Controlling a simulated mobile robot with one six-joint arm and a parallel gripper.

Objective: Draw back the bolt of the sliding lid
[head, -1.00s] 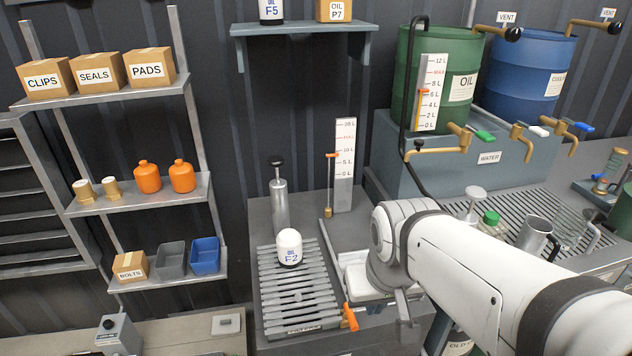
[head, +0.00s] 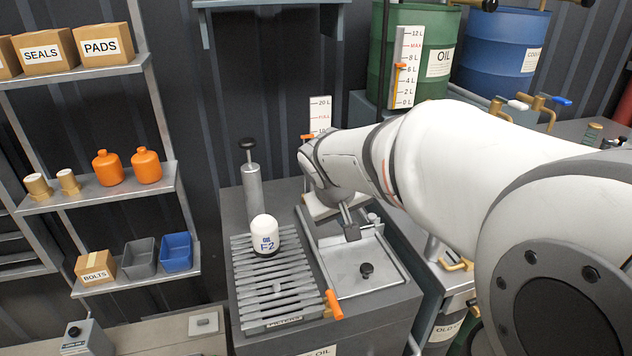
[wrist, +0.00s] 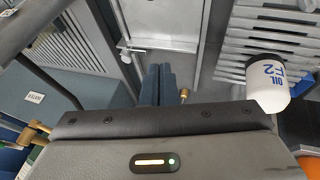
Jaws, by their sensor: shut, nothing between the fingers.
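The sliding lid (head: 375,282) is a pale flat plate with a black knob, lying in a metal frame on the grey bench top. It shows at the top of the wrist view (wrist: 170,25). A small silver fitting (wrist: 134,48), which looks like the bolt, lies by the lid's near left edge in the wrist view. I cannot clearly tell how far it is drawn. My gripper (head: 351,233) is over the lid's back part in the head view. Its dark blue fingers (wrist: 159,72) are shut and empty, right of the fitting in the wrist view, apparently apart from it.
A slatted grate (head: 280,290) carries the white F2 oil filter (head: 265,235), left of the lid. An orange lever (head: 333,304) sits at the grate's front corner. A pump cylinder (head: 252,187) and a gauge board (head: 320,113) stand behind. A brass tip (wrist: 184,93) hangs near my fingers.

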